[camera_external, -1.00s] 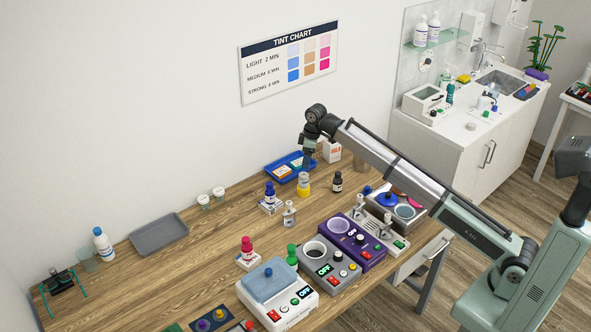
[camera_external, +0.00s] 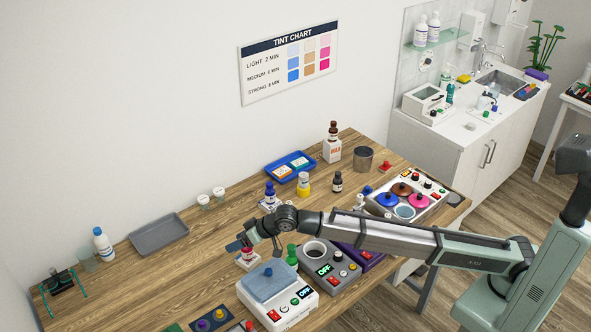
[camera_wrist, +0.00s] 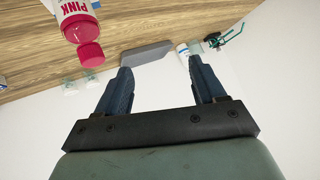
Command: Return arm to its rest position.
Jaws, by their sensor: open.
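My gripper (camera_external: 236,245) is at the left end of my arm, over the front-middle of the wooden table (camera_external: 130,290). In the wrist view my gripper (camera_wrist: 160,68) has its two dark fingers wide apart with nothing between them. A bottle labelled PINK (camera_wrist: 76,18) with a pink-red cap (camera_wrist: 90,54) shows close at upper left there, outside the fingers. In the external view the pink bottle (camera_external: 247,258) stands just below and behind my gripper, partly covered by it. I cannot tell if they touch.
A white device with a blue lid (camera_external: 270,281) stands close in front. A grey device (camera_external: 328,268) and a purple one are under my forearm. A blue tray (camera_external: 290,167) is behind.

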